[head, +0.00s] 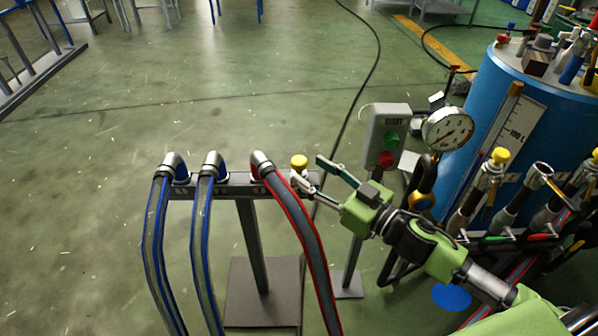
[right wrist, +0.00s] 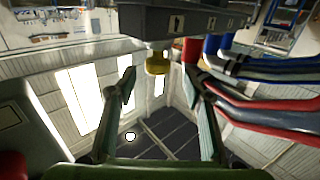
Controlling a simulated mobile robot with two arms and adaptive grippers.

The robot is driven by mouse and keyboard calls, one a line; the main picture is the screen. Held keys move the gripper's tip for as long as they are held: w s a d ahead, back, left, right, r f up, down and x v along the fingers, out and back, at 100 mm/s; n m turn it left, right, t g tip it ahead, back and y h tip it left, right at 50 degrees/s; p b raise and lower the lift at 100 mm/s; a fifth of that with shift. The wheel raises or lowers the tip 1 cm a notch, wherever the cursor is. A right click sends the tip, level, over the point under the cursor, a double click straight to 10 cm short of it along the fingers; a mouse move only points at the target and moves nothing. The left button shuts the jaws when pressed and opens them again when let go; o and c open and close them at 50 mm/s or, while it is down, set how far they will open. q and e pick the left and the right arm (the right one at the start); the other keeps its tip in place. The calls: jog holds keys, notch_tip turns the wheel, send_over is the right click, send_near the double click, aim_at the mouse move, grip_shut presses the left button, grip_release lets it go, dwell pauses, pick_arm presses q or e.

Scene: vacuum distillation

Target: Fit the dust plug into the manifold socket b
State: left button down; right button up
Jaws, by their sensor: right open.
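The manifold (head: 237,192) is a dark bar on a post with a square base plate. A yellow dust plug (head: 299,161) sits at the bar's right end, on a short metal socket. In the right wrist view, which shows the manifold (right wrist: 215,22) upside down, the yellow plug (right wrist: 157,66) is against the metal collar; how deep it sits I cannot tell. I cannot read which socket is b. My right gripper (head: 306,169) is open, its fingers spread at the plug. In the wrist view the fingers (right wrist: 159,84) stand either side of it with gaps.
Two blue-striped hoses (head: 202,245) and a red-striped hose (head: 305,228) are on the manifold left of the plug. A control box (head: 386,137) and a pressure gauge (head: 447,130) stand behind my right arm. A blue tank (head: 505,105) and another yellow cap (head: 500,156) are at right.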

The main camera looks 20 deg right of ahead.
aim_at(305, 167)
jog(key=shift+w+a, duration=0.2)
jog(key=shift+w, duration=0.3)
jog(key=x, duration=0.3)
jog(key=shift+w+d+f, duration=0.15)
jog(key=shift+w+a, duration=0.3)
jog(key=shift+w, duration=0.15)
pick_arm(q)
jog(key=shift+v, duration=1)
jog(key=shift+w, duration=0.15)
pick_arm(e)
jog(key=shift+c, duration=0.3)
jog(key=c, duration=1.2)
